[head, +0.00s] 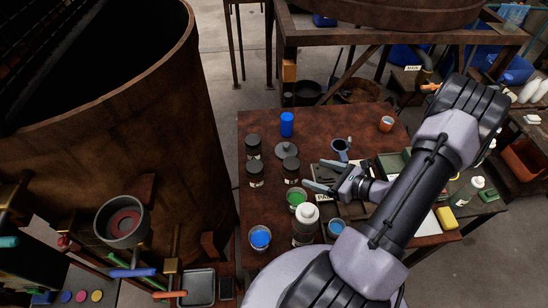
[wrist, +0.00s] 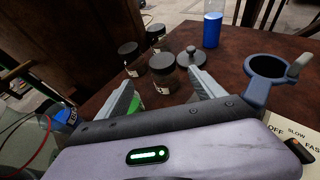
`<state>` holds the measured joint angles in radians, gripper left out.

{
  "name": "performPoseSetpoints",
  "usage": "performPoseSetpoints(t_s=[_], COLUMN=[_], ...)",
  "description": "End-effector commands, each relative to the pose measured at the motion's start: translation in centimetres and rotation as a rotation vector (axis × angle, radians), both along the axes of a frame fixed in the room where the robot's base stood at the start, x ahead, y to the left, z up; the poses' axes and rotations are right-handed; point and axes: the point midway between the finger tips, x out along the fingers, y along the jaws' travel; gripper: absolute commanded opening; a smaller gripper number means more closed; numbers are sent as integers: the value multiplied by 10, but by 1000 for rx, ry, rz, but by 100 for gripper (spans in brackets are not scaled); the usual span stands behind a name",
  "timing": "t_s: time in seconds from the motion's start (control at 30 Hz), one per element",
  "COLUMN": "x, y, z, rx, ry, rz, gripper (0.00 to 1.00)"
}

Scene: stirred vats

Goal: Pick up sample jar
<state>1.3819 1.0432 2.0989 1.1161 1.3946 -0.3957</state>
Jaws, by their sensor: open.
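Three dark sample jars with black lids stand upright on the brown table. One is at the back left (head: 254,146), one at the front left (head: 256,175), and one at the right (head: 291,170). In the wrist view, the nearest jar (wrist: 163,74) shows ahead of and between my fingertips, with the other two (wrist: 131,60) (wrist: 156,36) behind it. Which one is the task's jar I cannot tell. My gripper (head: 313,174) is open and empty, just right of the right-hand jar and apart from it; its fingers also show in the wrist view (wrist: 160,80).
A grey knobbed disc (head: 287,150) lies beside the jars, with a blue cylinder (head: 287,123) behind. A green-filled cup (head: 297,198), a white-capped bottle (head: 306,222) and a blue-filled cup (head: 260,238) stand in front. A grey-blue mug (head: 340,148) is nearby. A large rusty vat (head: 150,110) rises at left.

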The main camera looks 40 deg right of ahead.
Motion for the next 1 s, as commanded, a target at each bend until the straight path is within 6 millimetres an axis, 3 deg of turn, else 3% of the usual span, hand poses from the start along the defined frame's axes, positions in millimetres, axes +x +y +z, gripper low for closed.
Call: performPoseSetpoints(t_s=[0.2,0.43,0.6,0.73,0.9,0.93,1.0], x=[60,91,124,136,136,136,136], y=[17,23,27,29,29,29,29], z=[-28,-39,-48,-52,-51,-51,-51], rx=[-1,-3,-3,-2,-2,-2,-2], ry=[1,0,1,1,1,1,1], rz=[9,7,10,7,6,6,6], gripper=[78,78,78,78,78,76,63])
